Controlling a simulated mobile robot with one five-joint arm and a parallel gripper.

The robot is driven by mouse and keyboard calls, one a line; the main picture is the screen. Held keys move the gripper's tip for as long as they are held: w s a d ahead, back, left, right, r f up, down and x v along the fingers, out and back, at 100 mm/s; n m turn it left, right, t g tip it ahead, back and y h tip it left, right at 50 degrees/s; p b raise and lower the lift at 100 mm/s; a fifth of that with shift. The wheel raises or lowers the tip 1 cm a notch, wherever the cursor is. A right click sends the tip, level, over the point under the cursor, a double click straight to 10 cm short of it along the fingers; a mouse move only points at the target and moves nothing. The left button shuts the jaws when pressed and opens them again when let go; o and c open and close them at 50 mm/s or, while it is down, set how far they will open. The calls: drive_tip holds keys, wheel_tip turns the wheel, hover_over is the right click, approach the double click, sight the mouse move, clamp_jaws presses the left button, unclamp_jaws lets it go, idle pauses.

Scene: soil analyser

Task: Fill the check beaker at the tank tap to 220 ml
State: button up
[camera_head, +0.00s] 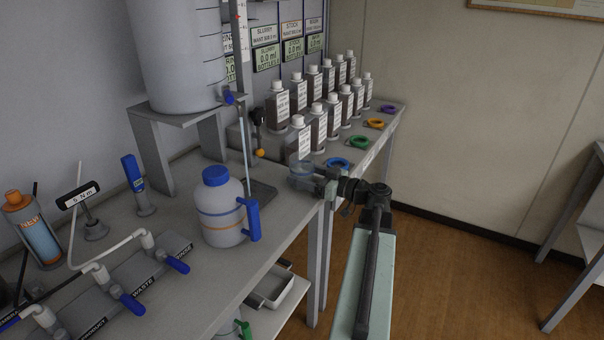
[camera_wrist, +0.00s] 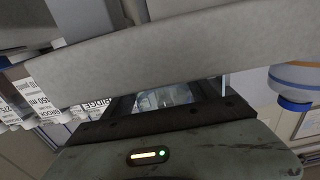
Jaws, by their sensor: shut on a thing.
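A small clear beaker (camera_head: 301,176) is at the jaws of my gripper (camera_head: 318,182), near the bench's right front edge. In the wrist view the clear beaker (camera_wrist: 165,97) shows beyond the dark jaw bar, partly hidden. My gripper is shut on it. I cannot read its level or marks. The large translucent tank (camera_head: 182,55) stands on a grey stand at the back left, with a blue tap (camera_head: 229,98) low on its right side. A thin pale vertical line (camera_head: 246,135) is below the tap, left of the beaker; I cannot tell whether it is rod, tube or stream.
A blue-capped jug (camera_head: 220,205) stands left of my gripper. Several labelled bottles (camera_head: 318,125) and coloured rings (camera_head: 338,163) line the bench behind it. Blue-handled valves (camera_head: 127,302) are at the front left. The floor (camera_head: 470,285) at right is clear.

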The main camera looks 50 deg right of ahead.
sight(303, 165)
drive_tip(key=shift+r+p, duration=1.6)
drive_tip(key=shift+f, duration=0.1)
drive_tip(key=shift+s, duration=0.1)
